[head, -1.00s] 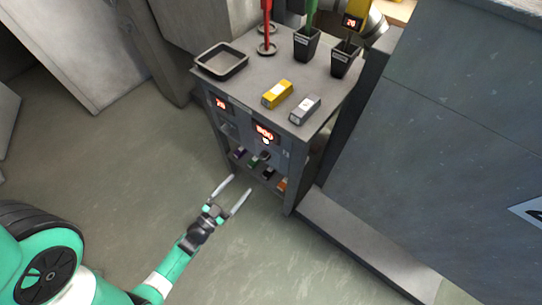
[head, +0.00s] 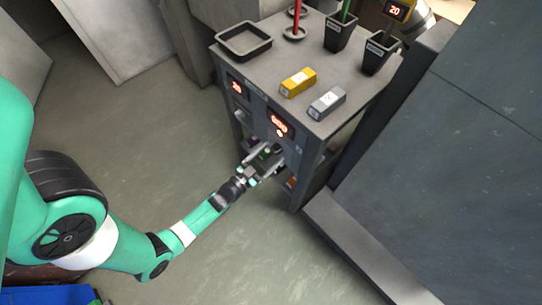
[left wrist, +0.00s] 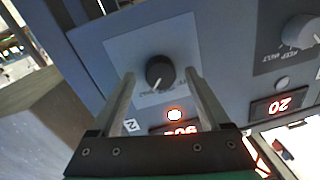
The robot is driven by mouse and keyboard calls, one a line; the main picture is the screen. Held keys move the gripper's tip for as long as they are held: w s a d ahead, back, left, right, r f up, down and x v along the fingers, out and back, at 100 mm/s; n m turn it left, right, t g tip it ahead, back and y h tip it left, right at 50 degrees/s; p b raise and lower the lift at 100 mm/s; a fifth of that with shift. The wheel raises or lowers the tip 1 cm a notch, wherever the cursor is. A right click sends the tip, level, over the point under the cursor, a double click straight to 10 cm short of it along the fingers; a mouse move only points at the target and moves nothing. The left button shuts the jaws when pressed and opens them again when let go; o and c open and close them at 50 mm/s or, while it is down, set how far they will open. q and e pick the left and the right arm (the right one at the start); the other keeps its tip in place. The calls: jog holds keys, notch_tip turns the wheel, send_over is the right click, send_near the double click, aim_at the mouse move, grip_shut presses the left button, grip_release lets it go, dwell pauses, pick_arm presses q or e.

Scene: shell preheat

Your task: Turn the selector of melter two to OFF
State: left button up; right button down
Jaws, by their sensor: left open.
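The selector of melter two (left wrist: 160,72) is a dark round knob on a pale plate. Its light pointer mark points down and slightly left in the left wrist view, toward the red display; the plate's lettering is too small to read. A "2" label (left wrist: 130,125) sits close by. My left gripper (head: 266,152) is open at the cabinet front below the lit displays. In the left wrist view its fingers (left wrist: 160,80) are on either side of the knob, with gaps visible; contact cannot be told. In the head view the gripper hides the knob. My right gripper is not in view.
A red lamp (left wrist: 175,114) glows beside the knob. Another knob (left wrist: 300,31) and a display reading 20 (left wrist: 279,104) are to the right. On the cabinet top are a black tray (head: 243,40), a yellow block (head: 298,82) and a grey block (head: 326,103).

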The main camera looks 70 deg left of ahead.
pick_arm(q)
jog(key=shift+w+a, duration=0.15)
jog(key=shift+w, duration=0.15)
jog(key=shift+s, duration=0.1)
jog(key=shift+c, duration=0.3)
grip_shut()
